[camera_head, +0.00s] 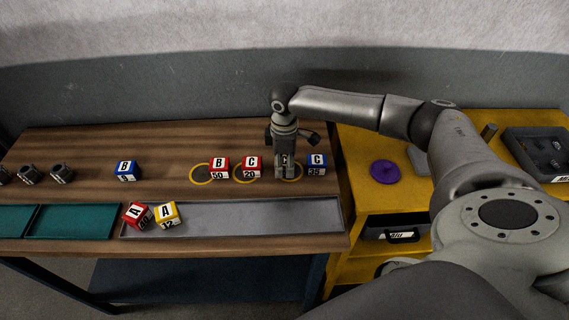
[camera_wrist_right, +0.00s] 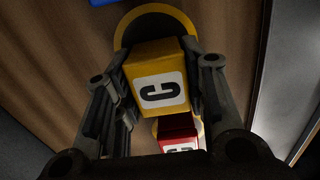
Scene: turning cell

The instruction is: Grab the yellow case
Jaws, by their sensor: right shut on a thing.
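My right gripper (camera_head: 285,172) points down over the back right of the wooden table, with its fingers on both sides of a yellow case marked C. In the right wrist view this yellow case (camera_wrist_right: 158,90) sits between the fingers of the gripper (camera_wrist_right: 160,110), label facing the camera, with a yellow ring partly behind it. The gripper is shut on it. In the head view the fingers mostly hide it; I cannot tell whether it touches the table. Another yellow case (camera_head: 166,214), marked A 12, is tilted in the grey tray. My left gripper is not in view.
A blue case C 35 (camera_head: 317,165) stands close right of my gripper, a red case C 20 (camera_head: 252,167) close left. A red case B 50 (camera_head: 219,168) and blue case B (camera_head: 126,171) stand farther left. The grey tray (camera_head: 260,221) runs along the front, mostly empty.

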